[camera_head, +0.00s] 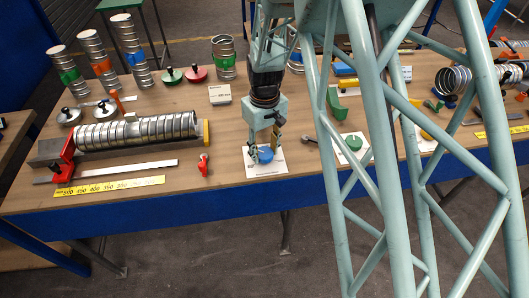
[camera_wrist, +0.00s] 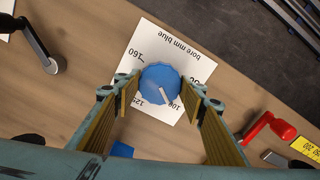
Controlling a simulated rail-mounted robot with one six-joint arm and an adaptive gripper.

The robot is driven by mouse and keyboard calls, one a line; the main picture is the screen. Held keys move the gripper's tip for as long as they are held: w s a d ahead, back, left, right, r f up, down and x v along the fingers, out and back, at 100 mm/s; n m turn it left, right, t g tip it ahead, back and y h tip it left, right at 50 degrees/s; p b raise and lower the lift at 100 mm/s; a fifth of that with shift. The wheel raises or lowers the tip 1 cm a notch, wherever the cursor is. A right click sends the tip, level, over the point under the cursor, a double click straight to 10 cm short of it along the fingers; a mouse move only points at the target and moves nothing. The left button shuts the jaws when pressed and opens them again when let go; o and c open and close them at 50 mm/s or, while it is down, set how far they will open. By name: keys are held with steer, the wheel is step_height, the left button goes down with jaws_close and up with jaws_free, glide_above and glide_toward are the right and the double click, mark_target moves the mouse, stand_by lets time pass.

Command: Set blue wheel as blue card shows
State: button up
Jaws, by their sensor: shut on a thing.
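The blue wheel (camera_head: 265,154) sits on a white dial card (camera_head: 280,166) near the table's front edge. In the wrist view the wheel (camera_wrist: 160,82) is a round blue knob with a pale pointer mark at its lower right edge. I cannot make out a separate blue card showing a value.
A spiral duct (camera_head: 138,131) lies left, with a yellow scale strip (camera_head: 110,187) in front. A red handled tool (camera_head: 203,165) lies left of the dial card. A green wheel (camera_head: 354,143) stands right. Several banded duct pieces stand behind. Bare wood surrounds the dial card's left side.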

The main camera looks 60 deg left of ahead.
mark_target(264, 153)
stand_by(0.3)
steer(key=o, duration=0.8)
steer(key=shift+o, duration=0.2)
steer(key=shift+r, duration=0.2)
step_height(264, 153, up, 12)
steer(key=shift+f, duration=0.2)
stand_by(0.5)
stand_by(0.4)
